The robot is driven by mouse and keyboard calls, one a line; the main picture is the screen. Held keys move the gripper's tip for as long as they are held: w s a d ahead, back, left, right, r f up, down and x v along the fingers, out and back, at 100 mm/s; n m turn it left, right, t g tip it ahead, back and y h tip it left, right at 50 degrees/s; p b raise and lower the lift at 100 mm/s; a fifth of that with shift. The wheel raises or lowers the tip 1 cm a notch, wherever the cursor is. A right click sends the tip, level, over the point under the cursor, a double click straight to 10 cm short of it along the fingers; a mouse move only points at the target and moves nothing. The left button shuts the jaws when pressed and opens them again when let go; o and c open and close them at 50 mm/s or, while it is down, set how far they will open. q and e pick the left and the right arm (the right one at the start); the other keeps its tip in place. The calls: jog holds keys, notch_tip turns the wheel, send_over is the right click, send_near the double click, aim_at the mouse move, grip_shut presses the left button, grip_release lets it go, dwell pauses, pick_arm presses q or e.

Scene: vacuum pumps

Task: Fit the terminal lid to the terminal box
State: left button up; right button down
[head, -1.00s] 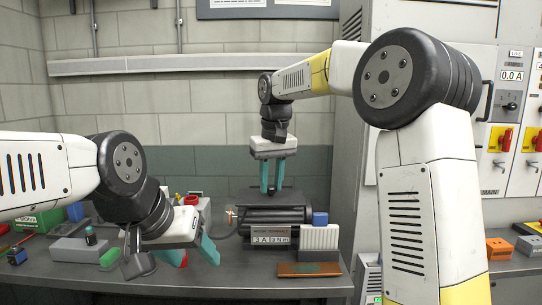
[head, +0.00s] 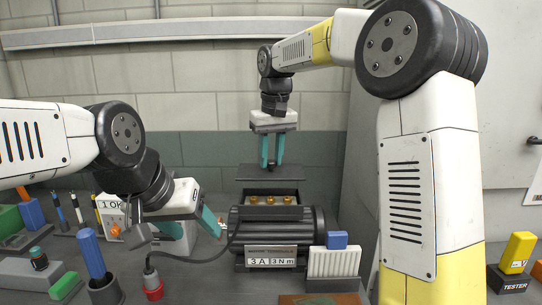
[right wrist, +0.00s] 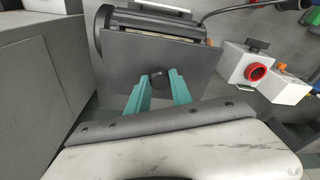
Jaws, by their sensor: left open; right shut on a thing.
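The terminal lid (head: 270,172) is a flat dark grey plate with a small knob. My right gripper (head: 272,163) is shut on the knob and holds the lid roughly level above the terminal box (head: 270,210), with a visible gap in the head view. The open box sits on the dark ribbed motor (head: 307,228) and shows brass terminals (head: 270,199) inside. In the right wrist view the lid (right wrist: 125,70) covers most of the box, with the fingers (right wrist: 158,80) around the knob. My left gripper (head: 182,222) is open and empty, left of the motor.
A black cable runs from the motor to a red-ended plug (head: 153,289). A white terminal block (head: 334,262) with a blue block (head: 337,240) stands at the motor's right front. A blue-handled tool (head: 91,255) stands at left. A yellow tester (head: 518,252) is far right.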

aim_at(271, 168)
jog(key=shift+f, duration=0.1)
jog(key=shift+f, duration=2.25)
jog(key=shift+s, duration=0.2)
